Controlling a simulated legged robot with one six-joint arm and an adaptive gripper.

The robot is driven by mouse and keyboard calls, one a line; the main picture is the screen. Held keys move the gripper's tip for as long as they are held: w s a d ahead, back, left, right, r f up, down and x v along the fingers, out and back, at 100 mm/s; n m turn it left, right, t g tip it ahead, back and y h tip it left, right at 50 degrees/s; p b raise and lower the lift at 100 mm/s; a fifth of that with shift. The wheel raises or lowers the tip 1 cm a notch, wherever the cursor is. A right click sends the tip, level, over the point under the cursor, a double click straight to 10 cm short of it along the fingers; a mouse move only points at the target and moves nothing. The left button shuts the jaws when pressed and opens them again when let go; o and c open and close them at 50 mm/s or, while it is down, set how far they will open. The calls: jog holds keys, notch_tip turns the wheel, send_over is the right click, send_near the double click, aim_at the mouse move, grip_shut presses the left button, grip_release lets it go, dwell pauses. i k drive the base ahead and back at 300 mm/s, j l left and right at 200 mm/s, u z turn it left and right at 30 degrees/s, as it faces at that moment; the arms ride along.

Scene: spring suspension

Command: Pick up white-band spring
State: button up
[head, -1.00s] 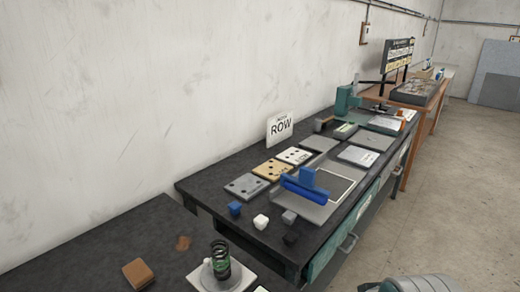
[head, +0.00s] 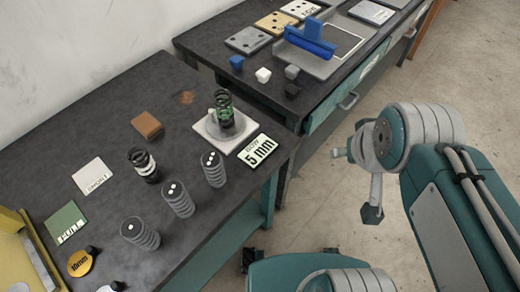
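The white-band spring (head: 144,164) is a black coil with a white band around its middle. It stands on the dark bench at left centre, apart from its neighbours. Another spring with green on it (head: 224,109) stands on a white square base farther back. My gripper (head: 354,184) is at the right, beyond the bench's right edge and over the floor. Its fingers look spread apart with nothing between them, and it is far from the springs.
Several grey ribbed cylinders (head: 178,199) with white dots stand right of and in front of the spring. Cards (head: 93,176), a brown block (head: 147,125) and a "5 mm" plate (head: 257,150) lie around. A second bench (head: 195,45) stands behind.

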aim_at(146, 156)
jog(key=u, duration=0.4)
jog(key=k+u, duration=0.15)
jog(key=u, duration=0.7)
jog(key=k+u, duration=0.1)
jog(key=u, duration=0.3)
jog(key=i+j+z, duration=0.35)
jog(key=j, duration=0.25)
